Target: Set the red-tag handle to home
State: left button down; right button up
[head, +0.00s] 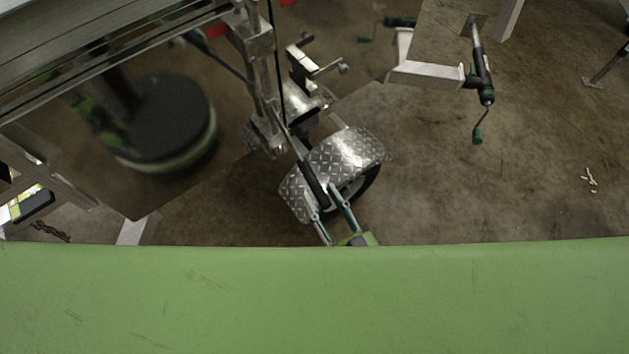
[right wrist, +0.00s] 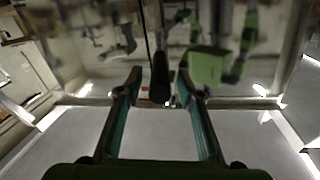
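A metal lever with a black grip (head: 314,184) slants down from the trailer's metal latch work in the head view. My right gripper (head: 322,198) reaches up from the green edge at the lever's lower end. In the right wrist view the black grip (right wrist: 160,82) stands between the two spread fingers of my right gripper (right wrist: 158,84), with gaps visible at both sides. A small red patch (right wrist: 145,89) shows beside the grip there. I cannot tell if it is the handle's tag. My left gripper is out of view.
A diamond-plate wheel fender (head: 340,160) with a tyre lies just behind the gripper. A jack with a green crank (head: 480,80) stands at the upper right. Trailer rails (head: 110,50) fill the upper left. Floor (head: 500,190) at the right is mostly clear.

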aim_at(316, 185)
jog(key=shift+x, duration=2.15)
grip_shut()
jog(key=shift+d, duration=0.15)
